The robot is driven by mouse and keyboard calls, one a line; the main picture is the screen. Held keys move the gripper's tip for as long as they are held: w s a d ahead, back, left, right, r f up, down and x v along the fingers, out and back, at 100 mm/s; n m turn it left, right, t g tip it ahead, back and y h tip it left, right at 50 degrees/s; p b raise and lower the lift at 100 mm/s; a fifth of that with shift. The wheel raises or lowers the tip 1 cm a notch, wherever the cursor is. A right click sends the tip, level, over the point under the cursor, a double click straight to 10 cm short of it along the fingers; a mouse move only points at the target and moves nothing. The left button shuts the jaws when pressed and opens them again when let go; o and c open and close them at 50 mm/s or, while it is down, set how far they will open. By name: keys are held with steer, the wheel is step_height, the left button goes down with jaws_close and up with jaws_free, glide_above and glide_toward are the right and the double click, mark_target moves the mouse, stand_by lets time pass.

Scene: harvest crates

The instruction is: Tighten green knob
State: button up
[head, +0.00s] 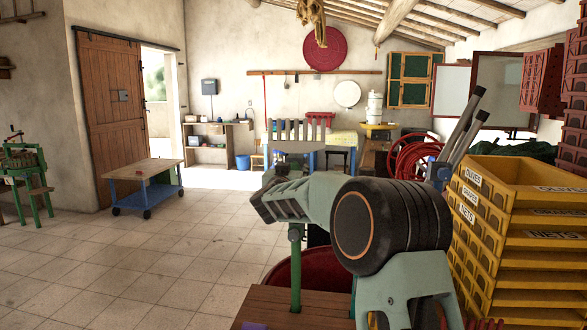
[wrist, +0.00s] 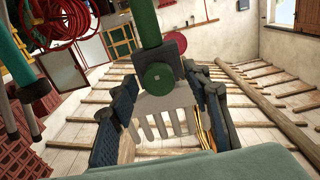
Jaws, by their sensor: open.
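In the wrist view a round green knob (wrist: 158,76) sits on the front of a dark block on a green post (wrist: 150,25). A pale toothed plate (wrist: 165,110) is at the block; its teeth point down in this view. My gripper (wrist: 160,85) is open, with one dark finger on each side of the block and knob. I cannot tell whether the fingers touch it. In the head view my gripper (head: 272,197) is at the top of the green post (head: 296,270), below the upright teeth of the plate (head: 297,132). The knob is hidden there.
Yellow stacked crates (head: 520,230) stand close at the right of my arm. A red tub (head: 312,268) is behind the post, and a wooden board (head: 290,308) is at its foot. A blue wheeled table (head: 145,172) stands at the left. The tiled floor (head: 130,250) is clear there.

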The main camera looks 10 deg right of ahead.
steer(key=shift+w+d, duration=0.2)
steer(key=shift+w, duration=0.3)
steer(key=c, duration=1.2)
steer(key=shift+m, duration=0.3)
